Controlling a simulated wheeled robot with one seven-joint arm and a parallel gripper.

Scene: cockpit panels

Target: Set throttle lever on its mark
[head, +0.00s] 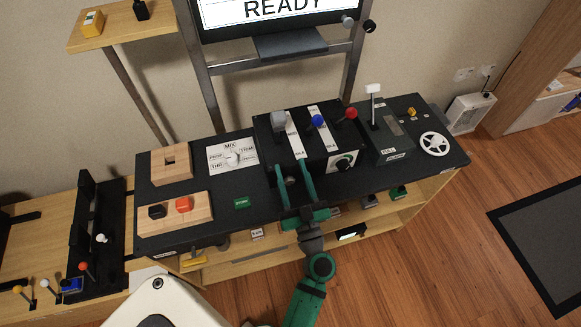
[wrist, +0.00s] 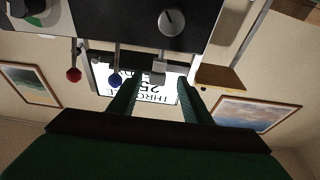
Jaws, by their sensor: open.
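The throttle lever with its grey block knob (head: 279,120) stands at the left of the black lever box (head: 262,150). A white marked strip (head: 294,134) runs to its right. My gripper (head: 289,172) is open in front of the box, below the lever. In the wrist view, which is upside down, the grey knob (wrist: 159,67) appears between the open fingers (wrist: 157,85). I cannot tell the depth between them, and no contact is clear.
Blue (head: 317,121) and red (head: 351,113) knobs stand right of the throttle. A round dial (head: 341,162) sits on the box's front. A screen (head: 270,14) reads READY; its upside-down lower text in the wrist view (wrist: 155,98) shows THRO and 25, partly covered.

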